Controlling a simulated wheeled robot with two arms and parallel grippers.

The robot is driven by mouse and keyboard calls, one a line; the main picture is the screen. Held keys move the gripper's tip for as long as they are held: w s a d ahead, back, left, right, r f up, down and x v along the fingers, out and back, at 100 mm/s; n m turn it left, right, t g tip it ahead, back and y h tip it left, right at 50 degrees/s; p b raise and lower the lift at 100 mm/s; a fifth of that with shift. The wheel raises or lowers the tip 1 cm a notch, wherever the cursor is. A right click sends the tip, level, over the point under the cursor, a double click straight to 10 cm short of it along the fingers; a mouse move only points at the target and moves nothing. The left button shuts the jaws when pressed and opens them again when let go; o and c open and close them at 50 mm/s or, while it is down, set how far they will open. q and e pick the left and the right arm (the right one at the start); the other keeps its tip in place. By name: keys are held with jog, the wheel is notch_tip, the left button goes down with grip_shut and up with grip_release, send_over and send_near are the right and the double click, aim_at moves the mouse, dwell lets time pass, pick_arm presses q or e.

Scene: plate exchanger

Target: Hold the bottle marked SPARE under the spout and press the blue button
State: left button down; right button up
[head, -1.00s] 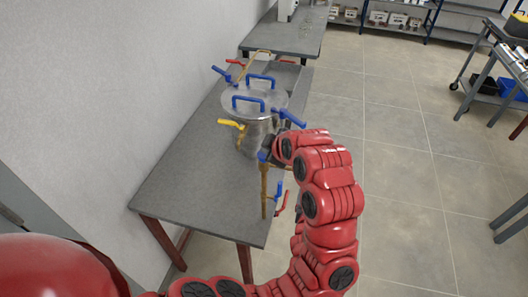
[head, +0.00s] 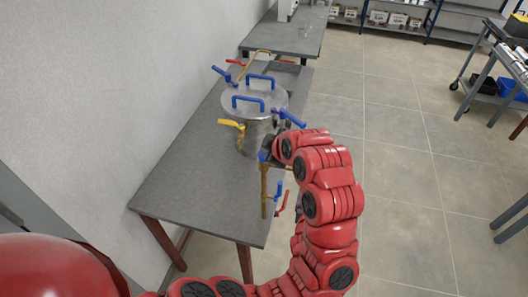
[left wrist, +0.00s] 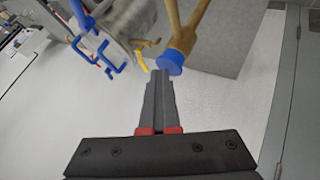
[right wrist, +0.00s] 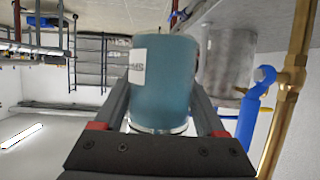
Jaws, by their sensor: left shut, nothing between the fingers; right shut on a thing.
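My left gripper (head: 268,154) is shut and empty beside the steel vessel (head: 252,134), at the top of a brass pipe (head: 264,196). In the left wrist view its fingertips (left wrist: 161,74) are at the round blue button (left wrist: 171,62). I cannot tell whether they touch it. My right gripper (right wrist: 165,112) is shut on a teal bottle (right wrist: 165,75), seen only in the right wrist view. The bottle has a white label whose lettering I cannot read. A brass pipe (right wrist: 298,45) with a blue lever (right wrist: 249,118) is right of the bottle. I cannot make out the spout's mouth.
The vessel stands on a grey table (head: 190,185) along the wall. It has blue handles, a yellow-handled valve (head: 232,124) and a red-handled one (head: 236,62). The table's near left part is clear. The tiled floor to the right is open, with a cart (head: 500,75) beyond.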

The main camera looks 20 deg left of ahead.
pick_arm(q)
jog(key=shift+r, duration=0.1)
dwell(0.3)
jog(key=shift+r, duration=0.75)
jog(key=shift+r, duration=0.1)
jog(key=shift+r, duration=2.45)
